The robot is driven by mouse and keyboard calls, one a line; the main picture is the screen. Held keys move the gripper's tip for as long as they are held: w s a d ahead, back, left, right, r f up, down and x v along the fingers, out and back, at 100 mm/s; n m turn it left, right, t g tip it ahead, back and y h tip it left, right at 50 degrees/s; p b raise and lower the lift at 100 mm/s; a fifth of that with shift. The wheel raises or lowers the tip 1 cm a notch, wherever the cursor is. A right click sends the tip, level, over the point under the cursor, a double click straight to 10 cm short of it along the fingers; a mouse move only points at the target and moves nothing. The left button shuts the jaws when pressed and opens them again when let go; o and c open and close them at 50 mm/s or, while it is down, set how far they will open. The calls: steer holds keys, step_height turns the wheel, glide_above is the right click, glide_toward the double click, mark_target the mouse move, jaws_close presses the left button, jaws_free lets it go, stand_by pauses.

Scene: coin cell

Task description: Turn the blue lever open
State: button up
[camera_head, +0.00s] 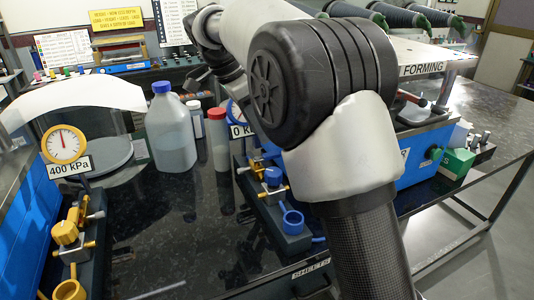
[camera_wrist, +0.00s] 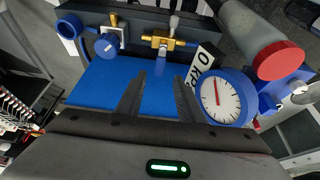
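In the wrist view a brass valve (camera_wrist: 170,42) sits on a dark block, with a small blue handle piece (camera_wrist: 163,56) on its near side that looks like the blue lever. The lever's full length and angle are hard to tell against the blue surface behind it. My gripper (camera_wrist: 160,82) is open, with its two fingers apart and nothing seen gripped between them. The fingertips point toward the valve; whether they touch the lever cannot be told. In the head view my arm hides the gripper and much of this valve set.
A blue knob (camera_wrist: 107,45) and blue ring (camera_wrist: 69,27) are left of the valve. A blue-rimmed gauge (camera_wrist: 218,98), a 0 kPa plate (camera_wrist: 203,63) and a red-capped bottle (camera_wrist: 280,62) are close on the right. A yellow valve set (camera_head: 68,235) stands left in the head view.

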mark_target(270, 153)
steer(key=b+x, duration=0.1)
steer(key=x, duration=0.6)
jaws_close()
